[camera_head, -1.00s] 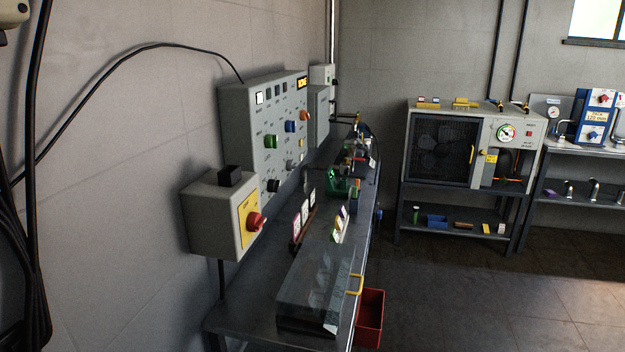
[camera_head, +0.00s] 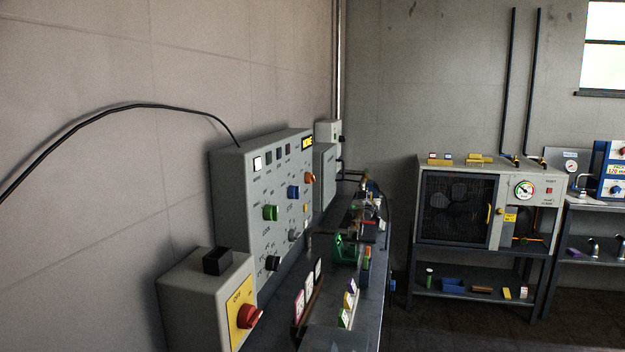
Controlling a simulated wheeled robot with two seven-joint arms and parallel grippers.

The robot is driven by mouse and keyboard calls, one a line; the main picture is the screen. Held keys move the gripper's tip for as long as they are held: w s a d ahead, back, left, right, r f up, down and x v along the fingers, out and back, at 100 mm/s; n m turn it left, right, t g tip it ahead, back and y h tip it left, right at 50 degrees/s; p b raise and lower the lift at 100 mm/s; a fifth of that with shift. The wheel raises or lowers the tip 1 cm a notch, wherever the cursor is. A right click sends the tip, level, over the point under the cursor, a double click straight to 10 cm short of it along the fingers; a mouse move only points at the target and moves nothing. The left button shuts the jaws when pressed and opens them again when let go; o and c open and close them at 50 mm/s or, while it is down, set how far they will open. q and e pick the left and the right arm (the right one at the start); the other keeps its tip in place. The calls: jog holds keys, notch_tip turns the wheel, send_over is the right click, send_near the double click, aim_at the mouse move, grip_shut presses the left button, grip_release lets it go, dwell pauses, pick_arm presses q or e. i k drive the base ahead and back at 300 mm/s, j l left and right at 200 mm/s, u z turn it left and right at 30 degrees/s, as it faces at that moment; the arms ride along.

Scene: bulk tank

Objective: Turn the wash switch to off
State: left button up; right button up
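A grey control panel (camera_head: 237,190) on the left wall carries several knobs: green (camera_head: 270,212), blue (camera_head: 293,191), orange (camera_head: 310,178), grey (camera_head: 293,235) and black (camera_head: 272,263). Its labels are too small to read, so I cannot tell which knob is the wash switch. Nearer, a grey box (camera_head: 195,305) has a red rotary knob (camera_head: 249,316) on a yellow plate, with lettering that looks like OFF above it. Neither of my grippers is in view.
A dark bench (camera_head: 372,300) runs along the wall below the panel, with small cards (camera_head: 308,290) and a green device (camera_head: 346,249) on it. A grey cabinet unit (camera_head: 455,165) with a gauge stands at the back right. The floor right of the bench looks clear.

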aim_at(310, 177)
jog(key=i+l+z, duration=0.2)
jog(key=l+z, duration=0.2)
jog(key=i+l+z, duration=0.25)
jog(key=z, duration=0.15)
jog(key=i+l+z, duration=0.4)
jog(key=i+z, duration=0.25)
jog(key=z, duration=0.2)
jog(key=i+l+u, duration=0.2)
jog(key=i, duration=0.4)
jog(key=i+u, duration=0.25)
jog(key=u, duration=0.2)
jog(key=i+u, duration=0.25)
jog(key=u, duration=0.2)
jog(key=i+u, duration=0.2)
jog(key=u, duration=0.2)
jog(key=i+l+u, duration=0.1)
jog(key=u, duration=0.3)
jog(key=i, duration=0.1)
